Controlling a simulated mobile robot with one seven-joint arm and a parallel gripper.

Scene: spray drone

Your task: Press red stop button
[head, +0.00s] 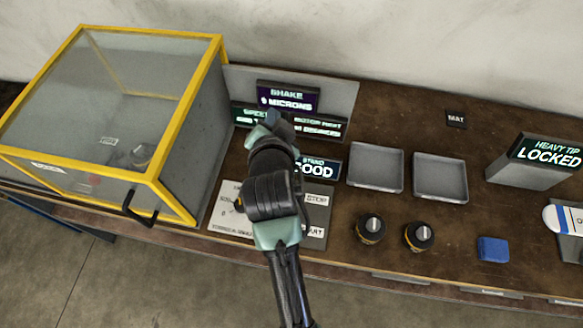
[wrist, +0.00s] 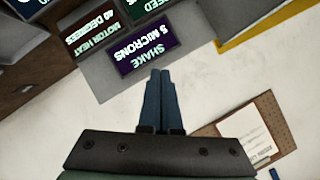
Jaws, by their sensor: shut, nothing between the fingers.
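A pale control panel (head: 316,218) lies on the bench in the head view, with a STOP label (head: 317,198) at its right side. My arm covers the middle of the panel, and I see no red button in either view. My gripper (head: 272,118) is above and beyond the panel, in front of the display screens. In the wrist view my gripper (wrist: 160,75) has its two dark fingers together with nothing between them. The purple SHAKE screen (wrist: 140,52) appears just beyond the fingertips there.
A yellow-framed clear box (head: 160,190) with a black handle stands left of the panel. Two grey trays (head: 440,178), two black knobs (head: 419,236), a blue block (head: 493,249) and a LOCKED sign (head: 548,153) are to the right. A wall is behind the bench.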

